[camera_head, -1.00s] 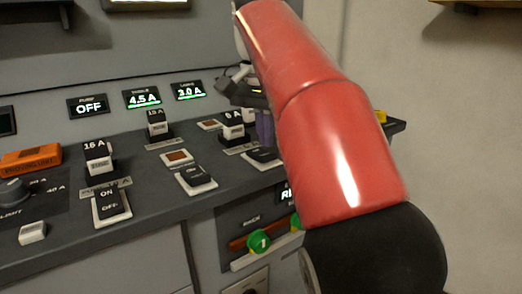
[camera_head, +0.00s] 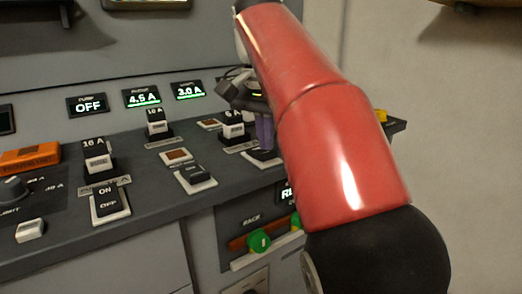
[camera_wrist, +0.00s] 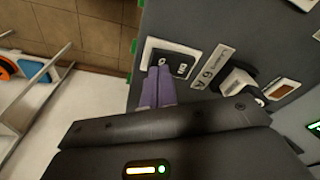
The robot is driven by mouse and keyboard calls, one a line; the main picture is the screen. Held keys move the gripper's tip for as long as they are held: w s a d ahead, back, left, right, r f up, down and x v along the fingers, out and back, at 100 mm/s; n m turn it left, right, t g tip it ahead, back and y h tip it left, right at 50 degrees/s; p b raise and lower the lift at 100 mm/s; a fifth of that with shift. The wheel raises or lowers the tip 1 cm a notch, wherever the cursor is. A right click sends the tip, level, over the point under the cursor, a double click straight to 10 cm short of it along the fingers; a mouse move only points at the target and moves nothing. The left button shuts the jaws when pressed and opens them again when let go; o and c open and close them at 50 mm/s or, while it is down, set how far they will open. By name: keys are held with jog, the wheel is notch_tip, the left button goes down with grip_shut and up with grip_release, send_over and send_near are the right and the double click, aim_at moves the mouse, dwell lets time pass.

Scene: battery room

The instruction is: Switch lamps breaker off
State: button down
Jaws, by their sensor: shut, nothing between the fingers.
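The lamps display (camera_head: 188,91) reads 3.0 A with a green line. Below it on the sloped desk is the 6 A breaker block (camera_head: 233,129), which also shows in the wrist view (camera_wrist: 238,82). The lamps rocker switch (camera_wrist: 181,62), black in a white frame, lies beside the 6 A label plate. In the head view the rocker (camera_head: 255,161) is partly hidden by my gripper. My gripper (camera_wrist: 160,72) is shut and empty, its purple fingertips over one end of the rocker. I cannot tell whether they touch it.
Similar rockers stand to the left, one under the 10 A block (camera_head: 195,178) and one under the 16 A block (camera_head: 110,204). An orange indicator (camera_head: 176,155) and a green knob (camera_head: 259,243) are nearby. My red arm covers the desk's right part.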

jog(key=shift+f+b, duration=0.3)
jog(key=shift+f, duration=0.1)
jog(key=shift+r, duration=0.1)
notch_tip(320, 180, up, 5)
jog(key=p, duration=0.5)
jog(key=shift+r, duration=0.95)
jog(key=shift+d, duration=0.1)
